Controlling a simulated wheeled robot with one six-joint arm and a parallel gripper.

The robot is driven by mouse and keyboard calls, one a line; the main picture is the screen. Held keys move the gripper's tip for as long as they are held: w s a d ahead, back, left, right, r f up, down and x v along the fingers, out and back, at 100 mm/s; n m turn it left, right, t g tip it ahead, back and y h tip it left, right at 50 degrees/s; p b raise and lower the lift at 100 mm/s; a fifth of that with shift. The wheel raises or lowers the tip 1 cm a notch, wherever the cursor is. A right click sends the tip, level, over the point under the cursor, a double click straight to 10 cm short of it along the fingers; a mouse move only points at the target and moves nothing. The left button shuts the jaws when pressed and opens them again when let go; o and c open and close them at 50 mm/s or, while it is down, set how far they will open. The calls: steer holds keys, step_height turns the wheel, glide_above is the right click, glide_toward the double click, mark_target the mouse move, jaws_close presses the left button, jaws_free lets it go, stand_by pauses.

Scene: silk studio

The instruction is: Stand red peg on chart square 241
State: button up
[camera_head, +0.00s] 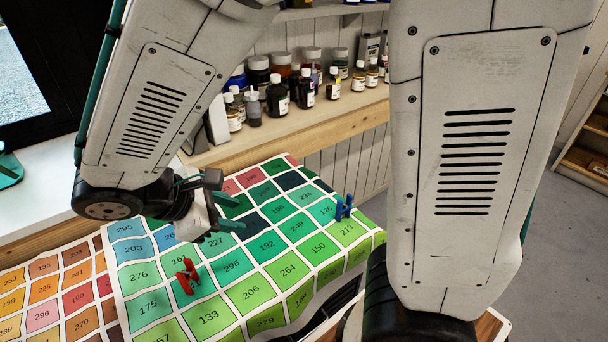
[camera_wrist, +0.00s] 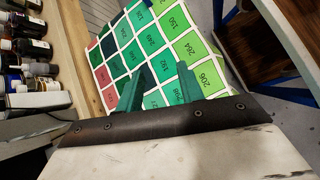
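A red peg (camera_head: 187,276) stands on the green colour chart (camera_head: 128,308) in the head view, on a square between those marked 298 and 175. I cannot make out a square marked 241; some squares are hidden by my arm or too small to read. My gripper (camera_head: 229,213) is above the chart, up and to the right of the red peg in the head view. In the wrist view its two green fingers (camera_wrist: 160,90) are apart with nothing between them. The red peg does not show in the wrist view.
A blue peg (camera_head: 344,207) stands near the chart's right edge. An orange and brown chart (camera_head: 57,272) lies at the left. Several bottles and jars (camera_head: 307,88) line the wooden shelf (camera_head: 300,125) behind. My arm hides part of the right side.

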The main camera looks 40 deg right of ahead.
steer(key=s+d+r+m+t+y, duration=0.1)
steer(key=s+d+r+m+y, duration=0.7)
steer(key=s+m, duration=0.4)
steer(key=shift+s+d+r+m, duration=0.25)
steer(key=shift+d+r+m, duration=0.55)
steer(key=shift+d, duration=0.45)
steer(key=shift+r, duration=0.1)
